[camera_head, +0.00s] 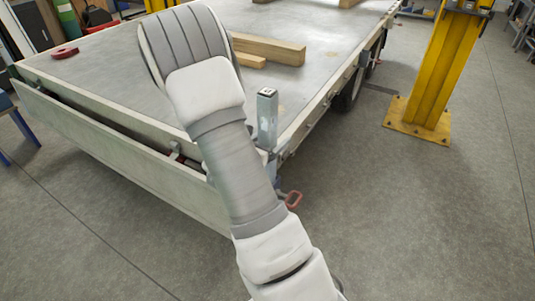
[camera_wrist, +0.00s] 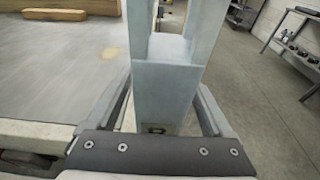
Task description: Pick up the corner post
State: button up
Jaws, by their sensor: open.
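The corner post (camera_head: 267,115) is a grey, square metal upright at the near corner of the trailer bed. In the wrist view, a grey post (camera_wrist: 160,92) rises through the middle of the picture, close to the camera. My gripper (camera_wrist: 163,108) is open, with one finger on each side of the post. I cannot tell whether either finger touches it. In the head view my arm hides most of the gripper and part of the post's surroundings.
The trailer bed (camera_head: 110,75) carries timber beams (camera_head: 268,49) and a red item (camera_head: 65,52). A lowered side board (camera_head: 120,150) hangs along its near edge. A red handle (camera_head: 293,199) sticks out below the corner. A yellow column (camera_head: 440,70) stands at right; open floor lies between.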

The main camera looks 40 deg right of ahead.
grip_shut()
dwell(0.4)
jog(key=shift+r, duration=0.1)
notch_tip(320, 180, up, 18)
jog(key=p, duration=0.5)
dwell(0.4)
